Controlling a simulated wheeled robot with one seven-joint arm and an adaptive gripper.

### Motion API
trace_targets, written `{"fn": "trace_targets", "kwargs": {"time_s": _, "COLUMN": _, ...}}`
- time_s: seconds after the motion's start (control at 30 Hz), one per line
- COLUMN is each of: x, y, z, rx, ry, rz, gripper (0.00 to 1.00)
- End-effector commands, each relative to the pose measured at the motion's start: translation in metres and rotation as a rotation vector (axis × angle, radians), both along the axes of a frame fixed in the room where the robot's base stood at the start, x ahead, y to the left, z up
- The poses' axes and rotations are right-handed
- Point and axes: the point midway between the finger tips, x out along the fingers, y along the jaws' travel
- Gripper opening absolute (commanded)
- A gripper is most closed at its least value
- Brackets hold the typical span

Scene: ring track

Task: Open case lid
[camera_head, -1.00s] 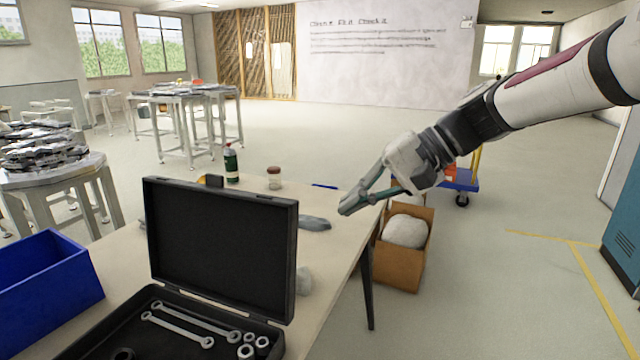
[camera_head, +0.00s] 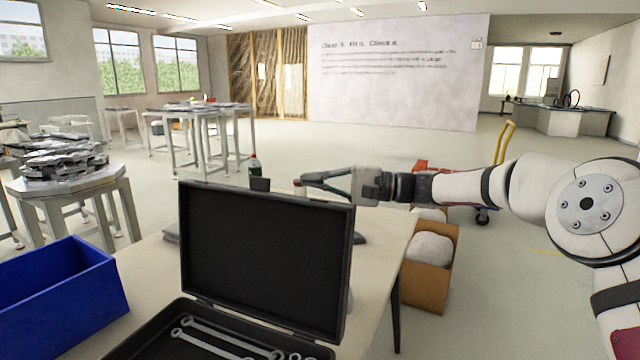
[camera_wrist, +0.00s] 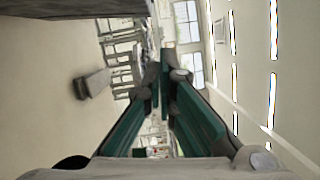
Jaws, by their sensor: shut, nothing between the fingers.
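The black case stands on the table with its lid (camera_head: 262,262) raised, roughly upright. Its base (camera_head: 165,340) holds silver wrenches (camera_head: 222,342) and is cut off by the bottom edge in the head view. My gripper (camera_head: 304,184) is shut and empty, above and behind the lid's top right corner, pointing left. In the wrist view, its green-padded fingers (camera_wrist: 163,72) meet at the tips. A dark edge at that view's top left may be the lid; I cannot tell.
A blue bin (camera_head: 62,298) sits left of the case. A cardboard box (camera_head: 430,262) with a white bundle stands on the floor right of the table (camera_head: 385,262). Open floor lies beyond.

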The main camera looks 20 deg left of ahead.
Motion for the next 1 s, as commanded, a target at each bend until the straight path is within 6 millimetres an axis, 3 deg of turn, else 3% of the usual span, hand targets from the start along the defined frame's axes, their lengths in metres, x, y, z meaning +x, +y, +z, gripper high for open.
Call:
{"fn": "trace_targets", "kwargs": {"time_s": 0.3, "x": -0.014, "y": 0.058, "z": 0.001, "rx": -0.001, "ry": 0.000, "rz": 0.003, "gripper": 0.00}}
{"fn": "trace_targets", "kwargs": {"time_s": 0.6, "x": -0.045, "y": 0.056, "z": 0.008, "rx": -0.003, "ry": 0.000, "rz": 0.002, "gripper": 0.00}}
{"fn": "trace_targets", "kwargs": {"time_s": 1.0, "x": -0.053, "y": 0.056, "z": 0.009, "rx": -0.002, "ry": 0.000, "rz": 0.000, "gripper": 0.00}}
